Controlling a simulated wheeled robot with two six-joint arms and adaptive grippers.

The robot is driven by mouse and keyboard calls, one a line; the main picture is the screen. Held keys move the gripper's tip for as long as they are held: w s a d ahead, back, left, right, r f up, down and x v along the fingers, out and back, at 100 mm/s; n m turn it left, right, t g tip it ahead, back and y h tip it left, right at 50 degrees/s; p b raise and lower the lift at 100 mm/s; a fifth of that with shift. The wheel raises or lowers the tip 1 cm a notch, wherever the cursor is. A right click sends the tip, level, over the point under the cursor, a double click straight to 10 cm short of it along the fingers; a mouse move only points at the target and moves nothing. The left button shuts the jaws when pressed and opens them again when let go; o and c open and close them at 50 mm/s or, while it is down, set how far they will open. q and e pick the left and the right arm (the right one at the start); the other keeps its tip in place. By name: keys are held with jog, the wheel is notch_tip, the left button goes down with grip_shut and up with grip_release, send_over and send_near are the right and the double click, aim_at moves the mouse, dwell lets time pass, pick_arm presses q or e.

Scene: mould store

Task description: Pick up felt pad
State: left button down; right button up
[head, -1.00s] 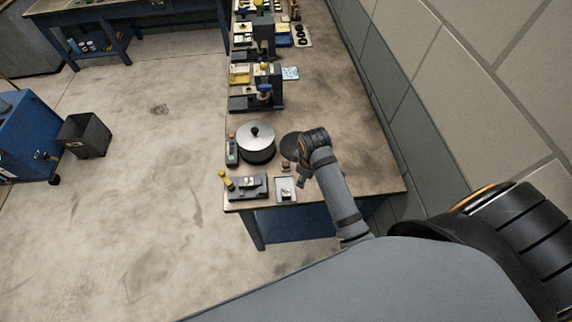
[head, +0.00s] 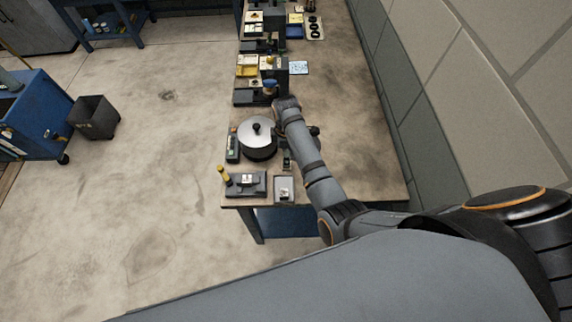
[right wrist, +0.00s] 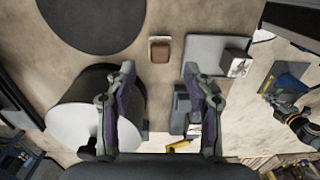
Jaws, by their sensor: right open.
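A small brown block (right wrist: 161,51) with a pale rim lies on the bench in the right wrist view; it could be the felt pad, though its material cannot be told. A large flat dark grey disc (right wrist: 92,18) lies beside it at upper left. My right gripper (right wrist: 160,70) is open and empty, its two fingers spread either side of the line to the brown block, which shows just beyond the fingertips. In the head view my right arm reaches over the bench and covers most of the disc. My left gripper is not in view.
A pot with a silver lid and black knob (head: 257,131) stands close by my right gripper. A small grey tray (head: 284,188) and a dark fixture (head: 246,184) sit at the bench's near edge. Dark stands (head: 263,95) are farther back. The bench's right side (head: 350,110) is clear.

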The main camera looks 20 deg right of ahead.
jog(key=shift+w+d+f, duration=0.1)
jog(key=shift+d+f, duration=0.1)
jog(key=shift+f, duration=0.1)
notch_tip(320, 180, down, 4)
jog(key=shift+a, duration=0.1)
jog(key=shift+f, duration=0.35)
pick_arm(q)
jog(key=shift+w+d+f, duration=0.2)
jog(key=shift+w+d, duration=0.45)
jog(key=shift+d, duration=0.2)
pick_arm(e)
grip_shut()
